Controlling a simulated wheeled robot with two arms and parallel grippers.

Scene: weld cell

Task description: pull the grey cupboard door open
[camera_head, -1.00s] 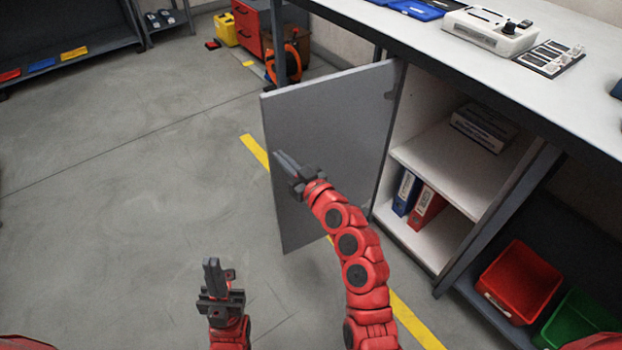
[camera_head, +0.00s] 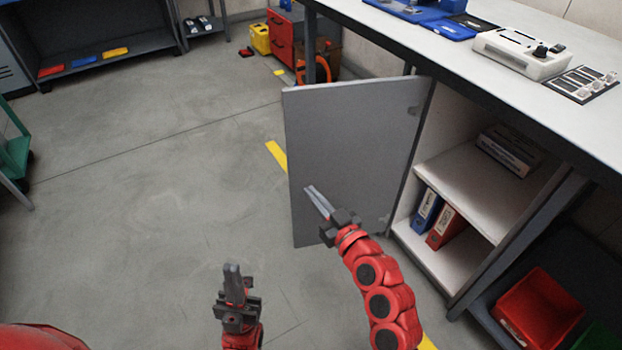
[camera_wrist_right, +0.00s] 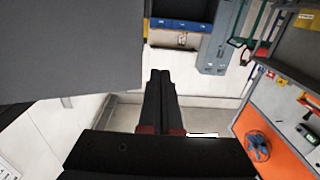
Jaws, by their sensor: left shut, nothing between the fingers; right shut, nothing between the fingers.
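The grey cupboard door (camera_head: 345,140) stands wide open, swung out from its hinge side at the left of the cupboard opening. The cupboard (camera_head: 462,180) shows its shelf and inside. My right gripper (camera_head: 318,200) is shut and empty, in front of the door's inner face in the head view; I cannot tell whether it touches. In the right wrist view the shut fingers (camera_wrist_right: 159,78) point past the edge of a large grey panel, likely the door (camera_wrist_right: 70,45). My left gripper (camera_head: 233,280) is shut and empty, low over the floor to the left.
Blue and red binders (camera_head: 427,210) stand in the cupboard. A worktop (camera_head: 470,55) with a white device (camera_head: 522,52) lies above it. A red bin (camera_head: 538,308) sits at lower right. A red cabinet (camera_head: 286,38) stands behind.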

